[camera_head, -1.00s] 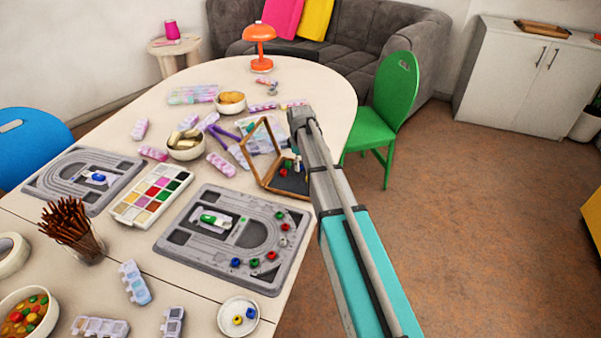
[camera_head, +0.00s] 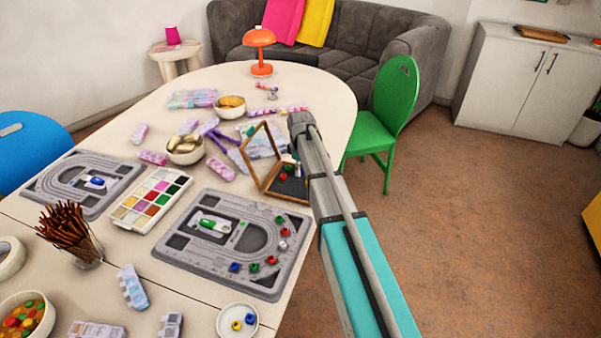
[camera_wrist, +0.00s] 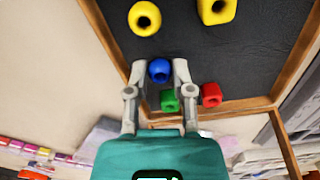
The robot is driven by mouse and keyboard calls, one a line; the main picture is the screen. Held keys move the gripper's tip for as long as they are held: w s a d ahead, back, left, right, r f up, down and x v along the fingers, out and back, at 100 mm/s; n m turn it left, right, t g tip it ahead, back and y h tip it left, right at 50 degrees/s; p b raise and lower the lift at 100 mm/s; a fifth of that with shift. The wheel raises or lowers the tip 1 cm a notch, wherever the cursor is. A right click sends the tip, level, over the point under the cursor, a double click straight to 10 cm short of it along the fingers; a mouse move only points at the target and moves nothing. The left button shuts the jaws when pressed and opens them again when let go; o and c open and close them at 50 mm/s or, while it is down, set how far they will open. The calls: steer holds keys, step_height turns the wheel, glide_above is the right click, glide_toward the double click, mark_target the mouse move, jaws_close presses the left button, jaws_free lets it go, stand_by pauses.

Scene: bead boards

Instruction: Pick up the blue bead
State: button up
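The blue bead (camera_wrist: 159,70) lies over the dark floor of a wooden box (camera_wrist: 112,34), between my gripper's two fingertips (camera_wrist: 160,68). The fingers are partly closed, with almost no gap beside the bead; I cannot tell whether they press on it. A green bead (camera_wrist: 169,101) sits just below it in the wrist view, between the fingers, and a red bead (camera_wrist: 211,94) sits right of the right finger. In the head view my gripper (camera_head: 296,166) reaches into the open box (camera_head: 262,178); the blue bead there is hidden.
Two yellow beads (camera_wrist: 145,18) (camera_wrist: 216,10) are farther up in the box in the wrist view. The raised frame (camera_head: 259,150) stands at the box's left side. A grey bead board (camera_head: 200,262) with several beads lies nearer, and a plate (camera_head: 226,323) holds blue and yellow beads.

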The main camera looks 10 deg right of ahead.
steer(key=shift+r, duration=0.2)
stand_by(0.4)
step_height(320, 180, up, 2)
steer(key=p, duration=0.2)
steer(key=shift+r+p, duration=0.15)
steer(key=shift+p, duration=0.2)
steer(key=s+r+p, duration=1)
steer(key=s, duration=0.4)
steer(key=shift+r, duration=0.15)
steer(key=shift+d, duration=0.2)
